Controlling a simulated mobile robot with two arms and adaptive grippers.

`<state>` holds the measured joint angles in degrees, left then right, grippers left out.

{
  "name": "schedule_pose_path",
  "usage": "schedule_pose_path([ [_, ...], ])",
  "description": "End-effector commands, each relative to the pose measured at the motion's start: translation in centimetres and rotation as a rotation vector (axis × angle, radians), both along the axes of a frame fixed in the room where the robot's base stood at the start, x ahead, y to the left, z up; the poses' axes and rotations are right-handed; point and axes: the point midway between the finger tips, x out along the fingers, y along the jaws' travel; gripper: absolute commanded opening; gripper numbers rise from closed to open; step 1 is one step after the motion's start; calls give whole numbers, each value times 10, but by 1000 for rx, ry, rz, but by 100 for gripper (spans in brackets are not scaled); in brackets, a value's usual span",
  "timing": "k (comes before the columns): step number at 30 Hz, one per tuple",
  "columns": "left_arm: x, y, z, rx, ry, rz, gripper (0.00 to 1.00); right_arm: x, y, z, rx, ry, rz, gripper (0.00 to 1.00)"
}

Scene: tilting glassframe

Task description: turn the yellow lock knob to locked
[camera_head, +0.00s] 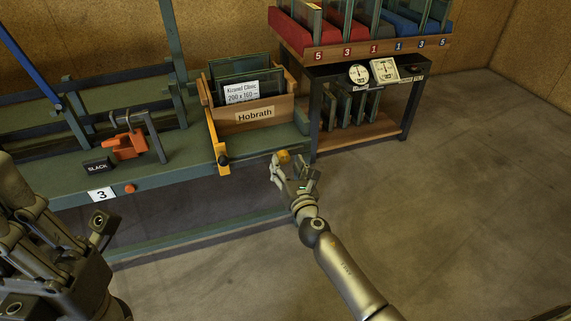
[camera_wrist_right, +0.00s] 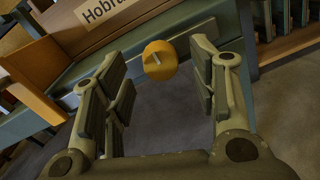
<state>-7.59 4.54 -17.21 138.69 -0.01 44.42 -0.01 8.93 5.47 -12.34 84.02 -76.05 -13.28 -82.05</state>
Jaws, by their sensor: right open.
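The yellow lock knob (camera_head: 284,157) is on the front edge of the green bench, below and right of the Hobrath crate. In the right wrist view the knob (camera_wrist_right: 160,60) is round with a pale line on its face, and it shows between the spread fingers, beyond their tips. My right gripper (camera_head: 291,174) is open and empty, close in front of the knob; it also shows in the right wrist view (camera_wrist_right: 160,82). I see no contact. My left gripper (camera_head: 75,235) is at the lower left, far from the knob, and its fingers are partly cut off.
The wooden Hobrath crate (camera_head: 255,114) holds glass panes on the bench (camera_head: 170,175). A yellow bar (camera_head: 217,145) stands left of the knob. An orange clamp (camera_head: 128,145) sits further left. A dark rack (camera_head: 316,130) with gauges stands right; the floor in front is clear.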

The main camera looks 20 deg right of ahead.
Motion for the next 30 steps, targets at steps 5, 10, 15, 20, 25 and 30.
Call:
schedule_pose_path([
  [5, 0, 0, 1, 1, -16, 1, 0, 16, 0, -1, 1, 0, 0, 53],
  [10, 1, -1, 2, 3, -11, 1, 0, 20, 0, 0, 1, 0, 0, 53],
  [15, 1, -1, 2, 3, -11, 1, 0, 20, 0, 0, 1, 1, 0, 53],
  [20, 1, -1, 3, 2, -14, 1, 0, 20, 0, 0, 1, 1, 0, 38],
  [25, 0, -1, 3, 2, -17, 1, 0, 19, 0, 0, 1, 1, 0, 16],
  [30, 0, 0, 3, 1, -19, 1, 0, 19, 0, 0, 3, 1, 0, 8],
])
